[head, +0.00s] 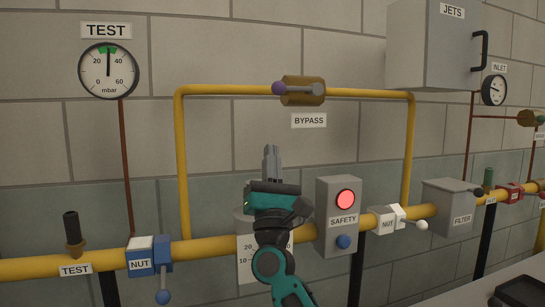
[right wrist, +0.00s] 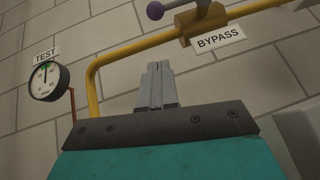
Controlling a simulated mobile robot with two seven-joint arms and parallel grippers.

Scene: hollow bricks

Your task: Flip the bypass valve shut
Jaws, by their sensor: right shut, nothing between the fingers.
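The bypass valve (head: 316,99) is a brass body on the upper yellow pipe, above the BYPASS label. In the right wrist view the valve body (right wrist: 203,22) and knob (right wrist: 155,10) show at the top, partly cut off by the edge. My right gripper (head: 271,150) is shut and empty, pointing up below and left of the valve, apart from it in the picture. Its closed fingers (right wrist: 158,68) also show in the right wrist view. My left gripper is not in view.
A TEST gauge (head: 108,70) hangs at the left. The grey JETS box (head: 430,50) juts out at the upper right. Below run the main yellow pipe (head: 205,248), a SAFETY box (head: 338,190) with a red light, and a FILTER box (head: 450,205). Wall between gripper and valve is clear.

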